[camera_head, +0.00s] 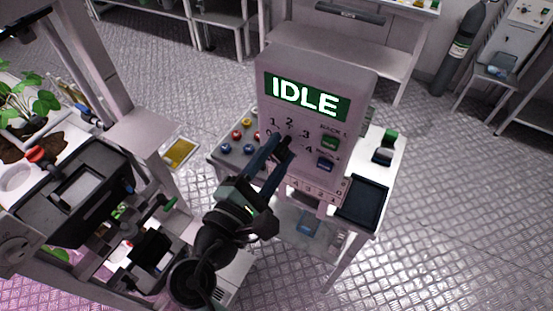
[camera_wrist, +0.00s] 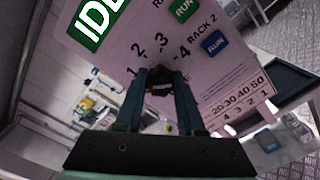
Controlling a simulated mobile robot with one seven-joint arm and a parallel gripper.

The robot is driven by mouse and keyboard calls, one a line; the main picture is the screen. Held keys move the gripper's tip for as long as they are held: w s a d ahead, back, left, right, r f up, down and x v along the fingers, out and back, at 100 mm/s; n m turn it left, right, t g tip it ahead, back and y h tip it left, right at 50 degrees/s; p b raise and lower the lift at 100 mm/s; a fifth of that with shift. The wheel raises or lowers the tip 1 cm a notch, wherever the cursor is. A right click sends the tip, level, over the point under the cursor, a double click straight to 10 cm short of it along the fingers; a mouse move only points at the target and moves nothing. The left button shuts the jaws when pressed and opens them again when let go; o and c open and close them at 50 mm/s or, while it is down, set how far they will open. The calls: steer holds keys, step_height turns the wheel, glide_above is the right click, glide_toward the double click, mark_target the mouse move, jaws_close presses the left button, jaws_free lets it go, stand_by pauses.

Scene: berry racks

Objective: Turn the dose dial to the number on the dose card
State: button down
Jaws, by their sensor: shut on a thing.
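A grey control panel (camera_head: 317,75) stands upright on a white table, with a green screen (camera_head: 308,96) reading IDLE. My gripper (camera_head: 279,146) reaches its front, and its two blue-grey fingers (camera_wrist: 160,78) are shut on the dark dose dial (camera_wrist: 159,74), from opposite sides. The numbers 1, 2, 3 and 4 are printed around the dial. The fingers cover most of the dial, so I cannot tell which number it points to. A printed strip (camera_wrist: 240,107) low on the panel shows 20 30 40 50 above 4 3 2 1. I cannot tell whether it is the dose card.
A green RUN button (camera_head: 330,142) and a blue RUN button (camera_head: 325,164) sit right of the dial. A dark tray (camera_head: 362,202) lies right of the panel. Several red, blue and yellow knobs (camera_head: 237,134) are left of it. A plant rack stands at far left.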

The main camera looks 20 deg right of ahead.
steer(key=m+b, duration=0.2)
steer(key=m, duration=0.1)
steer(key=m+b, duration=0.2)
steer(key=shift+f+m, duration=0.2)
steer(key=shift+m, duration=0.2)
steer(key=shift+r+m+b, duration=0.15)
steer(key=shift+m+b, duration=1.75)
steer(key=shift+m, duration=0.2)
steer(key=c, duration=0.5)
jaws_free()
steer(key=b+v, duration=0.3)
steer(key=v, duration=1)
steer(key=shift+r, duration=0.1)
